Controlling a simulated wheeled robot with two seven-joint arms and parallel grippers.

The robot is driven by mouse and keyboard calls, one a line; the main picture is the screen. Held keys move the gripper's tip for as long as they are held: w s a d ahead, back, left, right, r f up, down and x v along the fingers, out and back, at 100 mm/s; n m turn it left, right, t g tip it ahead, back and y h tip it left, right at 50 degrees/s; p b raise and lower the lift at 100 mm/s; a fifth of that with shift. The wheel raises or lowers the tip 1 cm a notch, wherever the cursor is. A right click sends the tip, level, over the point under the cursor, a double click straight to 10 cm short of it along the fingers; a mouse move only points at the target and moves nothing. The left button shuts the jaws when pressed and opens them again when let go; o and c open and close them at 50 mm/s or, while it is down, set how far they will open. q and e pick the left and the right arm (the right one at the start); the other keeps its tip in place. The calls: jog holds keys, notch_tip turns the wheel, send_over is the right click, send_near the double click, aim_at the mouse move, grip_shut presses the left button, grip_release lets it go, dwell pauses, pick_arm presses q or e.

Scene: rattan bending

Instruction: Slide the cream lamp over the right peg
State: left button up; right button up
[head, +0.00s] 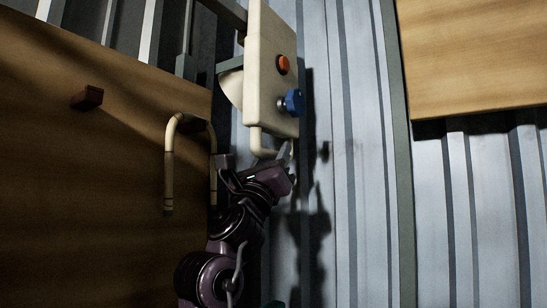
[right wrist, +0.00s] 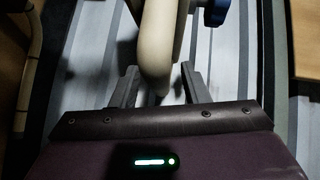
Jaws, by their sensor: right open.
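A cream box (head: 272,70) with an orange button (head: 283,64) and a blue knob (head: 292,102) stands at upper centre; nothing is clearly recognisable as a lamp. A cream loop-shaped handle (head: 257,142) hangs from its lower end. My right gripper (head: 277,156) is open at this handle. In the right wrist view, the handle (right wrist: 155,50) lies between the fingers of the gripper (right wrist: 158,76); contact cannot be told. One dark peg (head: 88,97) sticks out of the wooden board at left. My left gripper is not in view.
A bent tan cane (head: 169,165) arches at the right edge of the wooden board (head: 70,200), close beside my right arm. Another wooden panel (head: 475,55) is at upper right. The grey ribbed surface (head: 355,180) right of my arm is clear.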

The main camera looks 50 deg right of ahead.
jog(key=b+v, duration=0.3)
jog(key=v, duration=0.4)
jog(key=shift+d+f, duration=0.1)
dwell(0.4)
